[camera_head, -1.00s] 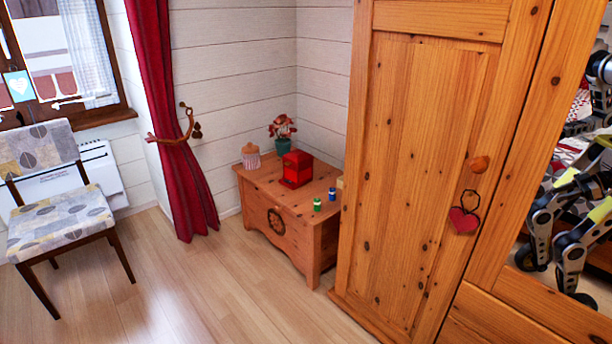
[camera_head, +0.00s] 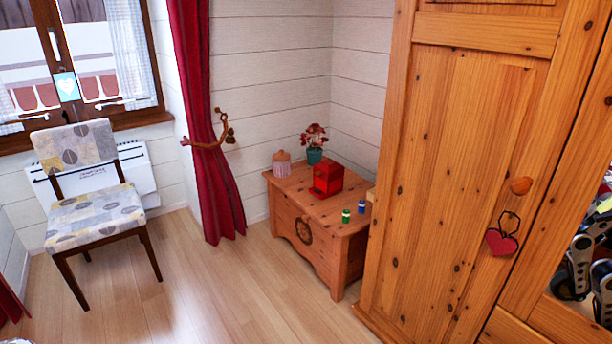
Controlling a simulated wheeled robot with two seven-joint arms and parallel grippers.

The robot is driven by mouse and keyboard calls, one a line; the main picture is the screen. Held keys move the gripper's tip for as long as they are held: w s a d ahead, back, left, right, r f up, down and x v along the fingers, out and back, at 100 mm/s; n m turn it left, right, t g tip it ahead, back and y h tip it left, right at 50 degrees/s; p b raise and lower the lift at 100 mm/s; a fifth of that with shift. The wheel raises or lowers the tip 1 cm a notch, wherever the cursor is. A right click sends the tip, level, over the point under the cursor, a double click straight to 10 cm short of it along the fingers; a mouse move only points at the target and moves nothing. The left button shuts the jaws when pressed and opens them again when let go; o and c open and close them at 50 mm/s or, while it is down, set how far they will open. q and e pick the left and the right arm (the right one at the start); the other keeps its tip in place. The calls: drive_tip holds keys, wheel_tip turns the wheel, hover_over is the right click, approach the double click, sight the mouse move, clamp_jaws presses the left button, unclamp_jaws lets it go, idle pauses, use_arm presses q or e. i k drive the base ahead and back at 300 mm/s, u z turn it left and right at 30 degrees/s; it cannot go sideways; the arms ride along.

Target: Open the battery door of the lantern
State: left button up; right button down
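A small red box-shaped object (camera_head: 327,180), which looks like the lantern, stands upright on a low wooden chest (camera_head: 303,229) in the corner. Its battery door cannot be made out at this distance. Two small cylinders, one green (camera_head: 346,216) and one blue (camera_head: 361,207), stand on the chest top in front of it to the right; they look like batteries. Neither of my grippers is directly in view. A mirror at the right edge shows part of a robot's arms, but no gripper state can be told there.
A tall wooden wardrobe (camera_head: 460,170) stands right of the chest and partly covers its right side. A potted plant (camera_head: 314,150) and a pink jar (camera_head: 281,163) stand at the chest's back. A chair (camera_head: 90,205) is at left. The floor (camera_head: 220,290) before the chest is clear.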

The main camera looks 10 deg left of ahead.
sight(328, 168)
drive_tip(key=u, duration=0.9)
drive_tip(key=i, duration=1)
drive_tip(key=u, duration=0.65)
drive_tip(key=i, duration=1.35)
drive_tip(key=z, duration=1.25)
drive_tip(key=i, duration=1)
drive_tip(key=z, duration=0.2)
